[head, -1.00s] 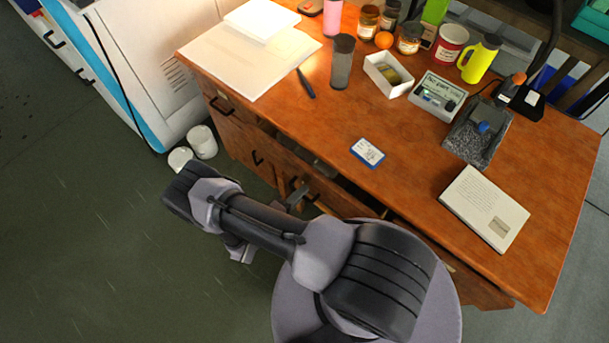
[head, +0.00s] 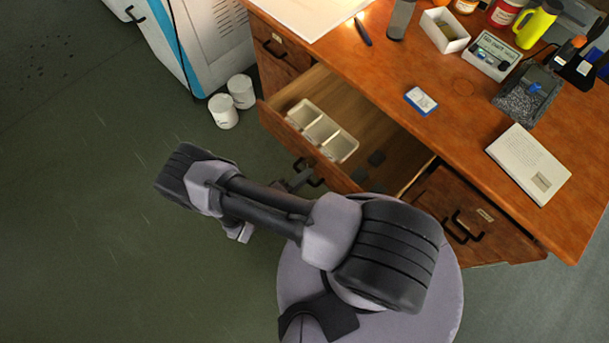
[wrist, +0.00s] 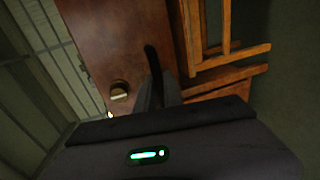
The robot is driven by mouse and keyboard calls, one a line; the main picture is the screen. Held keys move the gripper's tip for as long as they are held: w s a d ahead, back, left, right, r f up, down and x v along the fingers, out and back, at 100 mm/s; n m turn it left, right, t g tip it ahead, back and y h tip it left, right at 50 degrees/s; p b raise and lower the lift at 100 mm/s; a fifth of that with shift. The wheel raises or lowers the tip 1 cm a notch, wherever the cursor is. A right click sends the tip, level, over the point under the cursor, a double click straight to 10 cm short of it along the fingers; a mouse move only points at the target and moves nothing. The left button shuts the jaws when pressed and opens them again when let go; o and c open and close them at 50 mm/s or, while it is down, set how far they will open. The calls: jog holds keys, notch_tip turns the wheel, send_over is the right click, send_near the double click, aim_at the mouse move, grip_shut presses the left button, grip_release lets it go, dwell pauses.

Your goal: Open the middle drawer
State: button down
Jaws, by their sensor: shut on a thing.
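The middle drawer (head: 285,126) of the wooden desk stands well out, and its inside shows in the head view. A light tray with three compartments (head: 322,131) lies in it, with small dark items (head: 376,158) nearby. My gripper (head: 301,180) is at the drawer's black handle (head: 318,182), low on the drawer front, and is shut on it. In the wrist view the fingers (wrist: 157,92) meet the dark handle (wrist: 152,60) against the reddish-brown drawer front (wrist: 115,35). The fingertips are partly hidden in the head view.
The desk top (head: 390,80) carries a blue-and-white card box (head: 421,101), a book (head: 528,164) and several jars and tools. White tubs (head: 223,111) stand on the floor beside the white machine (head: 215,40). The floor to the left of my arm is clear.

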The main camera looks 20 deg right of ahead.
jog(key=shift+a, duration=0.2)
jog(key=c, duration=1.7)
grip_release()
jog(key=shift+c, duration=0.2)
jog(key=p+v, duration=0.2)
jog(key=v, duration=1.5)
jog(key=shift+a, duration=0.15)
